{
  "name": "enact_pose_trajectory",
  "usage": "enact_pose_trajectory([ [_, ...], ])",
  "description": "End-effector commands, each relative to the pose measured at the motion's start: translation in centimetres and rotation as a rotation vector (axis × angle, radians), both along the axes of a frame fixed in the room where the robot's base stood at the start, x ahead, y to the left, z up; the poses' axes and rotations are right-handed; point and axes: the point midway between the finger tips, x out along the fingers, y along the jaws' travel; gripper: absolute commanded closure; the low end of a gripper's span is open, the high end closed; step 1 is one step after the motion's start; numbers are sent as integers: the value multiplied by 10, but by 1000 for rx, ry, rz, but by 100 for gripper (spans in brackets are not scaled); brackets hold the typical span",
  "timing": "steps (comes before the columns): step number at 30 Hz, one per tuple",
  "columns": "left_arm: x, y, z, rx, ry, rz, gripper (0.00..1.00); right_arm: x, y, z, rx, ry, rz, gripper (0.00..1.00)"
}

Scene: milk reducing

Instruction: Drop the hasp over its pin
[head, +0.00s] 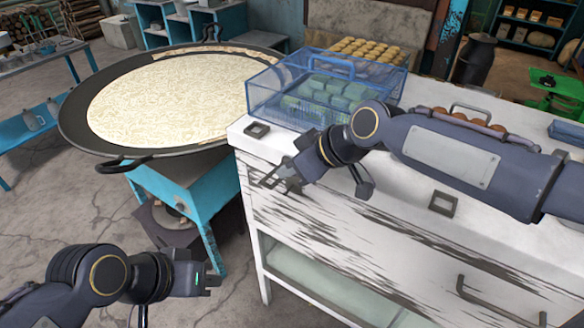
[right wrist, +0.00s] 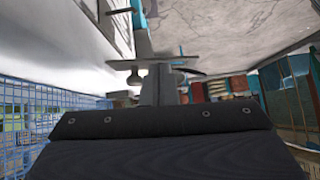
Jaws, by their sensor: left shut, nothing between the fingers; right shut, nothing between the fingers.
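I cannot make out a hasp or its pin for certain in either view. My right gripper (head: 282,180) is shut and empty at the front left corner of the white cabinet (head: 400,250), by its top edge. In the right wrist view my right gripper (right wrist: 160,85) points toward a blurred background, with a pale surface at upper left. My left gripper (head: 208,283) is shut and empty at lower left, over the floor and apart from the cabinet. A blue mesh box (head: 270,95) holding green blocks stands on the cabinet top, behind my right forearm.
A wide pan of milk (head: 165,95) sits on a blue stand (head: 195,180) left of the cabinet. A tray of round buns (head: 365,50) stands behind.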

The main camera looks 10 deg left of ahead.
Motion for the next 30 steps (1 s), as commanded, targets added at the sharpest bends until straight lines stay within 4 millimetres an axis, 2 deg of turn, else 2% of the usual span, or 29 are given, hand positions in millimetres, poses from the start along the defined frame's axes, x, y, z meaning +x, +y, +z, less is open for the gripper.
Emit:
enact_pose_trajectory([
  [1, 0, 0, -13, 0, 0, 0, 100, -3, 1, -8, -12, -34, 4, 100],
  [11, 0, 0, -71, 0, 0, 0, 100, -10, 4, -30, -114, -325, 3, 100],
  [17, 0, 0, -114, 0, 0, 0, 100, -12, 5, -45, -179, -503, 3, 100],
  [30, 0, 0, -226, 0, 0, 0, 100, -7, 3, -75, -320, -894, -1, 100],
])
